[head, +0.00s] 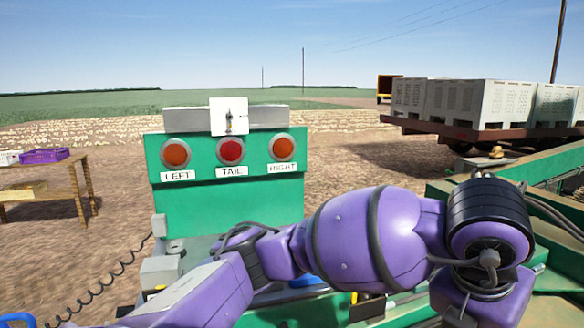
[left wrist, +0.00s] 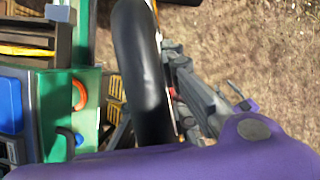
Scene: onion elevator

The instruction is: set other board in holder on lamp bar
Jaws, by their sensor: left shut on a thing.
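The lamp bar (head: 188,122) is grey and runs along the top of a green panel (head: 180,196). A white board (head: 236,103) stands upright at its middle, above the TAIL lamp, with a small dark part on its front. My purple arm crosses the lower head view, where its gripper does not show. In the left wrist view my left gripper (left wrist: 182,112) shows as grey finger links, shut on a thin pale board seen nearly edge-on (left wrist: 174,104). Its face and exact grip are hidden. My right gripper is out of view.
Red-orange lamps marked LEFT (head: 175,153), TAIL (head: 231,151) and RIGHT (head: 282,147) face me. A coiled cable (head: 98,284) hangs left of the panel. A wooden table (head: 75,180) stands far left. A trailer (head: 470,131) with pale crates stands back right.

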